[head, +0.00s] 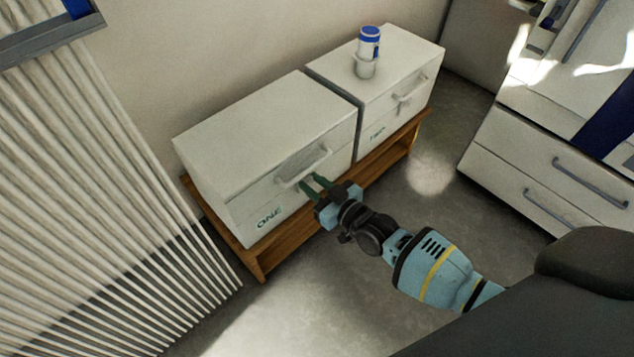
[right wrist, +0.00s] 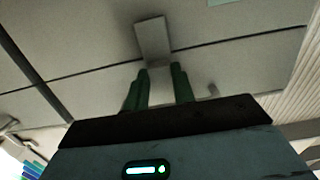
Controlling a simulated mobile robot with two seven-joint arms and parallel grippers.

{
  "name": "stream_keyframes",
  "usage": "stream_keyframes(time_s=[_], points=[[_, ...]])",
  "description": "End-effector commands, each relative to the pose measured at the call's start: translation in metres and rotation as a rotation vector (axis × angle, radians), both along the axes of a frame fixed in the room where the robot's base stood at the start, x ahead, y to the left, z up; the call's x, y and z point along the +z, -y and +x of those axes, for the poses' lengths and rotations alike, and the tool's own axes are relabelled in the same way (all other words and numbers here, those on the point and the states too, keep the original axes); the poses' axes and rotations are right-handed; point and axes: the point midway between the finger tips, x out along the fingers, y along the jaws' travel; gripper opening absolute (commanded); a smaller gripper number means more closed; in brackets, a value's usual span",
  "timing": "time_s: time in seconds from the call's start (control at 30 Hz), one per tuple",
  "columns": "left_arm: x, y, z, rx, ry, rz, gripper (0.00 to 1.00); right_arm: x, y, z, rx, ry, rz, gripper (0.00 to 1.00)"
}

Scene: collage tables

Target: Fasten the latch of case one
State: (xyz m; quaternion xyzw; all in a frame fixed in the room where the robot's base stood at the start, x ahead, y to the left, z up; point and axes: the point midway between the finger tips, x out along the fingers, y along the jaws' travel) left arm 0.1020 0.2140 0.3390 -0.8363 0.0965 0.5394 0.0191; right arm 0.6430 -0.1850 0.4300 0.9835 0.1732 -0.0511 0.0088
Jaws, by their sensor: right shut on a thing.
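Case one (head: 265,130) is a white box with a dark seam across its front and the label "ONE" (head: 269,217) low on it. A pale handle (head: 304,167) sits on its front. My right gripper (head: 314,184) is at the front just below that handle, its green fingers shut on the latch. In the right wrist view the latch (right wrist: 152,38) is a pale flat tab crossing the seam, with its near end between the fingertips (right wrist: 161,74). Whether it is fastened I cannot tell. My left gripper is out of view.
Case two (head: 400,65) stands to the right on the same wooden bench (head: 262,262). A white and blue container (head: 369,42) is on its top. A drawer cabinet (head: 540,165) is at the right and a ribbed white panel (head: 90,190) at the left. Open floor lies in front.

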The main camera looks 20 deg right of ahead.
Motion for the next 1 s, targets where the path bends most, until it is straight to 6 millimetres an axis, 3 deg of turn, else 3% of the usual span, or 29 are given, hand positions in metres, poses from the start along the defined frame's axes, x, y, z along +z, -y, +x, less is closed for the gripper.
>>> stream_keyframes(time_s=[0.1,0.43,0.47,0.6,1.0], points=[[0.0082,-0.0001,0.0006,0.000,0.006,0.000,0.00,0.0042,-0.0006,0.0023,-0.001,-0.023,-0.010,0.02],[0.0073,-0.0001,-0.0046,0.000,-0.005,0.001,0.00,0.0026,-0.0007,0.0030,-0.001,-0.028,-0.011,0.03],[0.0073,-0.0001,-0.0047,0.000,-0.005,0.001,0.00,0.0027,-0.0007,0.0030,-0.001,-0.028,-0.011,0.29],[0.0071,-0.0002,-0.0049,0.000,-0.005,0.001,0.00,0.0023,-0.0008,0.0027,-0.001,-0.028,-0.010,0.47],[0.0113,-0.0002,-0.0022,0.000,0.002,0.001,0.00,0.0036,0.0023,-0.0064,0.000,-0.030,-0.012,0.47]])
